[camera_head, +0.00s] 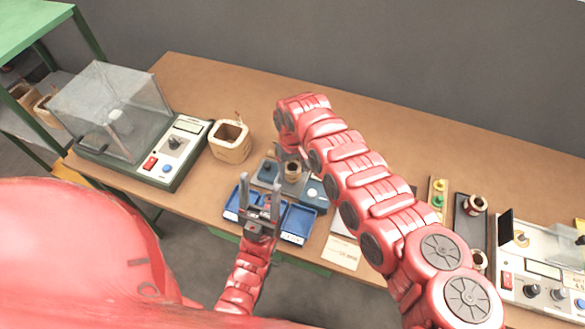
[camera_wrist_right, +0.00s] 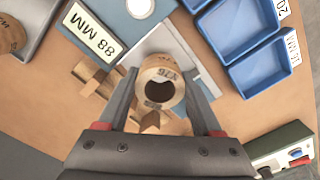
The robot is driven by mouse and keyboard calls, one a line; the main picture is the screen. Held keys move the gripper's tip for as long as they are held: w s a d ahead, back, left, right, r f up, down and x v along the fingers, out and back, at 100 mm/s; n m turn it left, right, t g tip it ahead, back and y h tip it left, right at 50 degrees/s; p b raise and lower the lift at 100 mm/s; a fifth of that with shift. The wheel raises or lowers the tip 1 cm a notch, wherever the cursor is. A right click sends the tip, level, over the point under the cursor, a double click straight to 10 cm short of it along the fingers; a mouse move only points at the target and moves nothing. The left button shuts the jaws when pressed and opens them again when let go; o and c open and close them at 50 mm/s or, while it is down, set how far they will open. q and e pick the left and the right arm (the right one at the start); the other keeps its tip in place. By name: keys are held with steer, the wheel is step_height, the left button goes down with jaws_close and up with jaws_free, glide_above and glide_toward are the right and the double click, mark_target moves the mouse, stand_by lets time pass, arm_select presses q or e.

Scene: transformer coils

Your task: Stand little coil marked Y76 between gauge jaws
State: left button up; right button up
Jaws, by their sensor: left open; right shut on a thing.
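The little coil (camera_wrist_right: 158,82) is a tan ring with a dark hole and a printed mark that reads like Y76 in the right wrist view. My right gripper (camera_wrist_right: 160,103) is shut on it, one finger on each side. The head view shows the coil (camera_head: 292,170) over the blue-grey gauge (camera_head: 313,190), partly hidden by my right arm. The gauge plate (camera_wrist_right: 184,40) lies under and beside the coil; whether the coil touches it or stands between the jaws I cannot tell. My left gripper (camera_head: 260,195) is open and empty in front of the gauge, above the blue trays.
The blue trays (camera_head: 297,224) sit at the table's front edge. A tan basket (camera_head: 230,141) and a clear-covered balance (camera_head: 110,112) stand left. Coils on a dark tray (camera_head: 466,233) and another instrument (camera_head: 540,270) stand right.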

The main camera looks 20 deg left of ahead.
steer(key=shift+f+b, duration=1.5)
steer(key=shift+f, duration=0.2)
steer(key=o, duration=1.5)
steer(key=shift+r, duration=0.2)
step_height(320, 180, up, 8)
steer(key=p, duration=0.6)
steer(key=shift+f, duration=0.15)
